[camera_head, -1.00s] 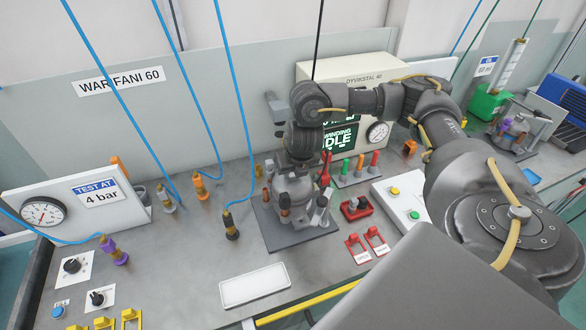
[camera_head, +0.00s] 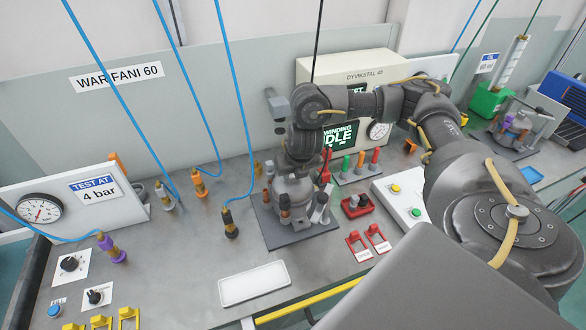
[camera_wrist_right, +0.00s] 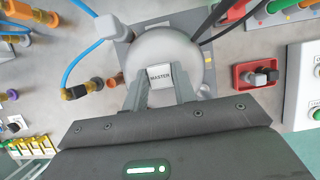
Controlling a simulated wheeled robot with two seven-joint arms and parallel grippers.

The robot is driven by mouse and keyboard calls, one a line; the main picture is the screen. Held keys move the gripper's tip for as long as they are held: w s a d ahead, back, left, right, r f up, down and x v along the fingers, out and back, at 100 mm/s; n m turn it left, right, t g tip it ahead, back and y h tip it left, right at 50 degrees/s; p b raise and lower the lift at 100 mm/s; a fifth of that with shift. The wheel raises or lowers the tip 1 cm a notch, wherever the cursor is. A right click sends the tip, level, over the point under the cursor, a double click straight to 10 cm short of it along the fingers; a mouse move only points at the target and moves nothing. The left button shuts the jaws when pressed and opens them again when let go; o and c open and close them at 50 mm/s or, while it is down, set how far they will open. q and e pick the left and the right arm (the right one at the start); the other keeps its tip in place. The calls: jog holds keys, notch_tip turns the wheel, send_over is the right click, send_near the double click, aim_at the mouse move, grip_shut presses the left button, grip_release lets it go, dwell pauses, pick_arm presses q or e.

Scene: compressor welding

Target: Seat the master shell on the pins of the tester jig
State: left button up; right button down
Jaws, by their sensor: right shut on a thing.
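The master shell is a grey metal dome with a block labelled MASTER on top. In the wrist view the dome (camera_wrist_right: 178,48) lies under my right gripper (camera_wrist_right: 161,90), whose two fingers are shut on the labelled block. In the head view the shell (camera_head: 291,187) sits over the tester jig, below the right gripper (camera_head: 297,164). The jig's dark grey base plate (camera_head: 297,239) shows around it, with several upright posts and clamps at the shell's sides. The pins are hidden under the shell, so I cannot tell whether it rests fully on them. My left gripper is out of view.
A blue hose with a dark connector (camera_head: 231,225) stands just left of the jig. A red holder (camera_head: 356,207) and a rack of coloured tools (camera_head: 357,170) are at its right. A white tray (camera_head: 254,284) lies in front. Bare bench lies left of the tray.

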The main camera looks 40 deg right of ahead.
jog(key=shift+f, duration=0.25)
jog(key=shift+f+b, duration=0.35)
jog(key=shift+b, duration=0.1)
jog(key=c, duration=1.1)
grip_release()
jog(key=shift+o, duration=0.2)
jog(key=shift+s+r, duration=0.1)
jog(key=shift+r, duration=0.25)
jog(key=p+v, duration=0.3)
jog(key=v, duration=0.7)
jog(key=shift+s+a, duration=0.1)
